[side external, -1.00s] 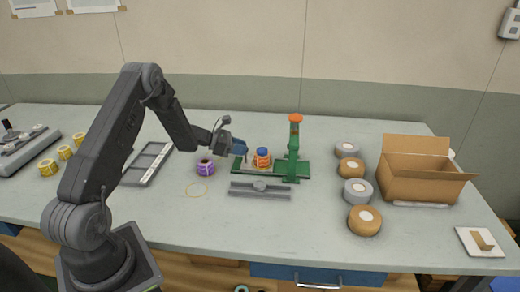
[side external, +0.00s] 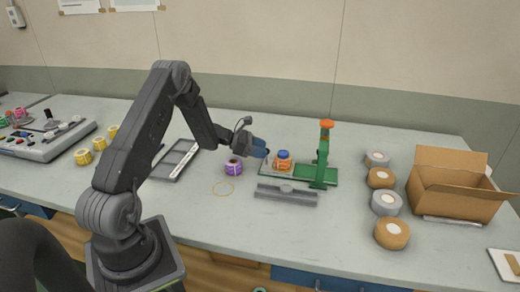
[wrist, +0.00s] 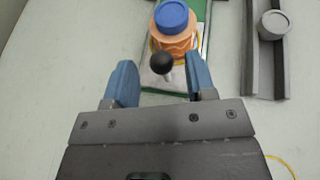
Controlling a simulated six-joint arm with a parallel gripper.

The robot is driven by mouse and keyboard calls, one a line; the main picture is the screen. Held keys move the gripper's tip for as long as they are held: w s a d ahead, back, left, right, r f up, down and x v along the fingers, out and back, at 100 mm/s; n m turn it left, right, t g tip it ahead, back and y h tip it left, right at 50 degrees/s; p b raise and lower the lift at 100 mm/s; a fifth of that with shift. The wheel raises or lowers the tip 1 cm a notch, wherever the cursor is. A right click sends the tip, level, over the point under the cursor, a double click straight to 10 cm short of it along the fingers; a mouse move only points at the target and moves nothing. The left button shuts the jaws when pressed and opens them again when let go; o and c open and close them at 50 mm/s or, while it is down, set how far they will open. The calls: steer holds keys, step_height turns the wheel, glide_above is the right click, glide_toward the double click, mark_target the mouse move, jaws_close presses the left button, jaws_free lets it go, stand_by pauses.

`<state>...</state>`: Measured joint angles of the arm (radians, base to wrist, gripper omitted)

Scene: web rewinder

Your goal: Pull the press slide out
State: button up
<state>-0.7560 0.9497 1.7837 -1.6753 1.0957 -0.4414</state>
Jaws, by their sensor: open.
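The green press (side external: 323,165) with an orange top knob stands on a green base at mid table. Its pale slide plate (wrist: 158,84) points toward my gripper and carries a black ball knob (wrist: 163,63) on a short stem. An orange jar with a blue lid (side external: 283,162) sits on the slide behind the knob; it also shows in the wrist view (wrist: 174,25). My gripper (wrist: 163,78) is open and empty, its blue fingers either side of the line to the knob. The knob is just at or beyond the fingertips, untouched as far as I see.
A grey rail with a round piece (side external: 286,194) lies in front of the press. A purple roll (side external: 233,166) stands left of it, near a grey tray (side external: 176,160). Tape rolls (side external: 387,203) and a cardboard box (side external: 455,190) stand right. The front middle of the table is clear.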

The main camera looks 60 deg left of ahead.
steer(key=shift+s, duration=0.1)
steer(key=v, duration=1.3)
steer(key=shift+s+a, duration=0.2)
steer(key=shift+s, duration=0.05)
steer(key=shift+r, duration=0.1)
steer(key=d+r+m+g, duration=0.4)
steer(key=d+r+m, duration=0.25)
steer(key=d, duration=0.45)
steer(key=d+r+m+g, duration=0.3)
steer(key=d+r+m, duration=0.35)
steer(key=d, duration=0.45)
steer(key=s+d+r+m+y, duration=0.2)
steer(key=s+d+m+y, duration=0.1)
steer(key=s+d+m, duration=0.4)
steer(key=s+d+r+m+t+y, duration=0.1)
steer(key=s+d+r+m+y, duration=0.2)
steer(key=s+d+m, duration=0.4)
steer(key=shift+s+r+m+y, duration=0.3)
steer(key=shift+s+m, duration=0.95)
steer(key=shift+m, duration=0.25)
steer(key=shift+d, duration=0.1)
